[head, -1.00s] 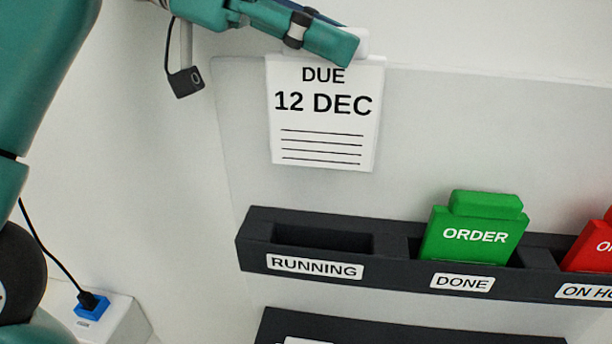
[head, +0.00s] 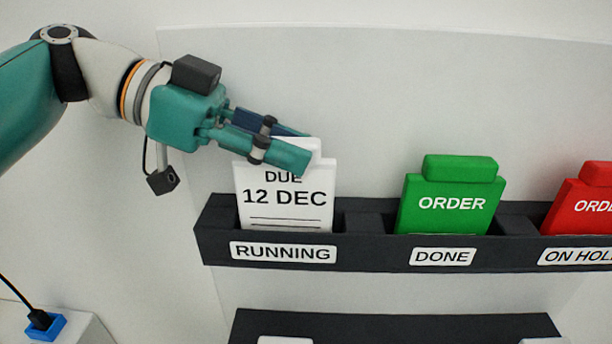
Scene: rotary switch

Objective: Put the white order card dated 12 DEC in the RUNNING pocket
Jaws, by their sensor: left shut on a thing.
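The white order card (head: 286,208) reads DUE 12 DEC. It stands upright with its lower part inside the RUNNING pocket (head: 282,254) of the dark rack, hidden behind the pocket's front wall. The last printed lines are out of sight. My left gripper (head: 305,150) comes in from the left and is shut on the card's top tab. Its near finger covers part of the word DUE. I cannot tell whether the card touches the pocket's floor. My right gripper is not in view.
A green ORDER card (head: 450,204) stands in the DONE pocket (head: 442,257). A red card (head: 585,208) stands in the ON HOLD pocket (head: 573,257). A second dark rack (head: 395,328) is below.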

